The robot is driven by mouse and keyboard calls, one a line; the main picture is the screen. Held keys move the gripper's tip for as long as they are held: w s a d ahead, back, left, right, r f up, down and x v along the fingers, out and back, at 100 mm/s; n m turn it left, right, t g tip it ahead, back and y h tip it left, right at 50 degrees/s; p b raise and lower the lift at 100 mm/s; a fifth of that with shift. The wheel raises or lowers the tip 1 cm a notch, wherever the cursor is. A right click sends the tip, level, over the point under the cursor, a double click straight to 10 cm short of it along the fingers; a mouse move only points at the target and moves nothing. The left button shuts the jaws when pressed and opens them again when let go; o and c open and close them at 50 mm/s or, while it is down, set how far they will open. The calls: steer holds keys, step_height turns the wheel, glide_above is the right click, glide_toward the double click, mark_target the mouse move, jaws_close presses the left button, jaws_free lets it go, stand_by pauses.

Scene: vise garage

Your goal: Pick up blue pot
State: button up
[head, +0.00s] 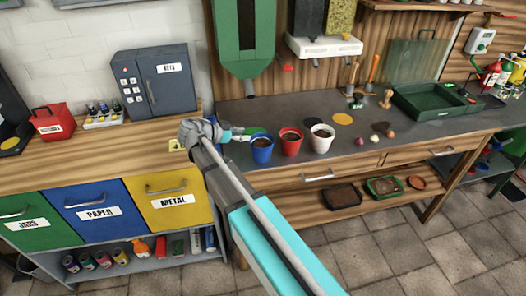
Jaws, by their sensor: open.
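The blue pot (262,150) stands upright on the dark workbench top, close to its left front corner, with dark soil-like filling inside. It is the leftmost of three pots in a row. My gripper (247,134) reaches in from the left, its fingers pointing right toward the blue pot's upper rim. The gripper is open and looks empty. The fingertips are small here, and I cannot tell whether they touch the pot.
A red pot (291,142) stands close on the right, then a white pot (322,138). Several bulbs and small tools lie farther right, before a green tray (432,101). A safe (153,82) stands on the wooden counter at left. A green dispenser (243,40) hangs behind.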

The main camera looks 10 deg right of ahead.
mark_target(260, 135)
steer(key=shift+d+f, duration=0.1)
steer(key=shift+d, duration=0.15)
steer(key=shift+w+d, duration=0.1)
steer(key=shift+b+x, duration=1.05)
steer(key=shift+x, duration=1.6)
jaws_close()
